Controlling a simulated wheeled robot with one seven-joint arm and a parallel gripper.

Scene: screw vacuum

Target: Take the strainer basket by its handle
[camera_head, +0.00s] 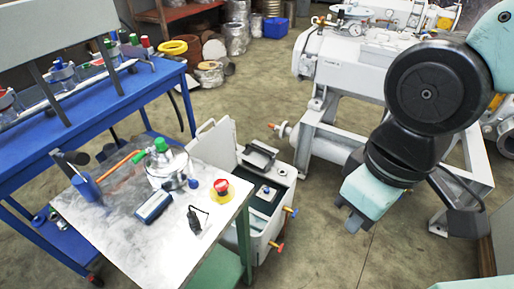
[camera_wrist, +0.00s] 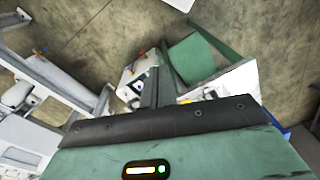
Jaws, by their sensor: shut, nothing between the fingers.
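A white open-topped box (camera_head: 262,215) stands on the floor beside the small table. A dark grey tray-like piece (camera_head: 258,157) sits at its back end and may be the strainer basket; I cannot make out its handle. My gripper (camera_head: 354,222) hangs to the right of the box, apart from it, pointing down. It is shut and empty. In the wrist view, my closed fingers (camera_wrist: 154,87) cover part of the white box (camera_wrist: 139,68).
The steel-topped table (camera_head: 125,205) holds a glass vessel (camera_head: 172,170), a red emergency button (camera_head: 221,187) and a dark blue device (camera_head: 154,206). A large white machine (camera_head: 345,62) on a frame stands behind my arm. The floor in front is clear.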

